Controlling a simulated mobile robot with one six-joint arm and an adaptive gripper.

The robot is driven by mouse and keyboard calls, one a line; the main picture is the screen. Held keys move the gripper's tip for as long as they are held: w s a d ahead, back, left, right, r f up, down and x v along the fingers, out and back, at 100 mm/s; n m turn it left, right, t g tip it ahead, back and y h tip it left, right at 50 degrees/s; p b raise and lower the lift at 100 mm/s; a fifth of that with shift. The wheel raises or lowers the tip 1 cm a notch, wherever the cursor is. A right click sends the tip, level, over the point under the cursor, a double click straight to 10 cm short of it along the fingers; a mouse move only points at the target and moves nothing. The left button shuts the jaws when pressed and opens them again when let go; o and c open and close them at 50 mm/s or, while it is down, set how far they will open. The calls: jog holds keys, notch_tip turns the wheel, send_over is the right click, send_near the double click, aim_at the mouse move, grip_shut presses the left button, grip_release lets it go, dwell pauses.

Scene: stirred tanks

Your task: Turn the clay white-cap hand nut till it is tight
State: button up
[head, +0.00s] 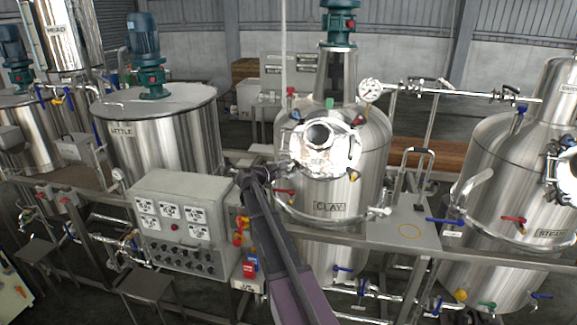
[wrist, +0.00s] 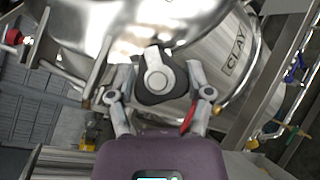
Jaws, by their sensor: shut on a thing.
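The clay white-cap hand nut (wrist: 157,82) shows in the wrist view as a dark, lobed knob with a round white cap. My gripper (wrist: 160,78) is shut on it, with one finger on each side. In the head view my gripper (head: 283,170) is at the left edge of the shiny round hatch on the CLAY tank (head: 328,235). The nut cannot be made out there. How far it is screwed down cannot be told.
The hatch (head: 325,148) has a round glass in its middle. A grey control box (head: 180,222) stands left of my arm. A pressure gauge (head: 370,90) and pipe lie above right.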

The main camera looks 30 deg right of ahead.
jog(key=o, duration=1.1)
jog(key=shift+o, duration=0.2)
jog(key=shift+f+b, duration=0.1)
jog(key=shift+b, duration=0.2)
jog(key=n+t+b, duration=0.2)
jog(key=n, duration=0.1)
jog(key=shift+s+f+n+h, duration=0.1)
jog(key=shift+n+h, duration=0.2)
jog(key=shift+n, duration=0.1)
jog(key=v, duration=1.4)
jog(key=s+a+f+m+g+y+b, duration=0.1)
jog(key=s+f+m+y+b, duration=0.5)
jog(key=s+f, duration=0.8)
jog(key=shift+s+a+f+g+y+b, duration=0.4)
jog(key=shift+f+y, duration=0.5)
jog(key=shift+f, duration=1.55)
